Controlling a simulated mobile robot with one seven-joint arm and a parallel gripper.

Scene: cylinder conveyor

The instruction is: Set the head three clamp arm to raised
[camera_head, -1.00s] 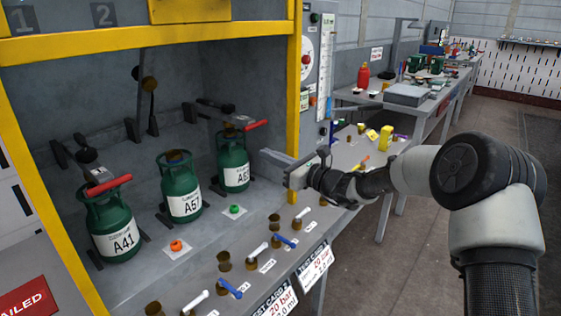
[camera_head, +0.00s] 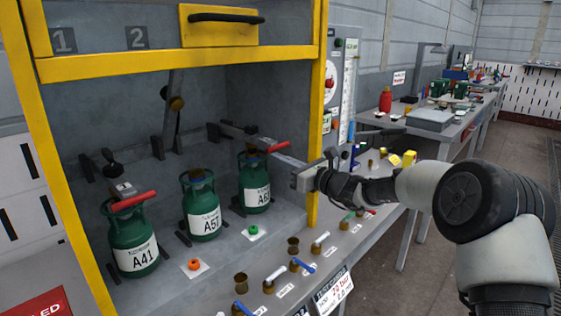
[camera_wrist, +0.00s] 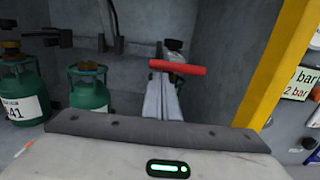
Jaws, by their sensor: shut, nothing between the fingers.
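The head three clamp arm (camera_head: 237,132) is lowered over the rightmost green cylinder (camera_head: 255,188), in the bay behind the yellow frame. Its red handle (camera_head: 279,147) points right, towards me. My gripper (camera_head: 278,158) reaches in from the right, with its fingertips close to the handle. In the wrist view, the shut fingers (camera_wrist: 163,100) point at the red handle (camera_wrist: 178,69), which crosses the picture just beyond and above their tips. I cannot tell whether they touch. The far side of the handle and part of the cylinder are hidden.
The head two clamp arm (camera_head: 175,100) stands raised above the middle cylinder (camera_head: 201,208). The head one clamp arm, with a red handle (camera_head: 134,201), is down on the left cylinder (camera_head: 133,245). A yellow post (camera_head: 318,120) stands close to my gripper. Several valves line the bench front.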

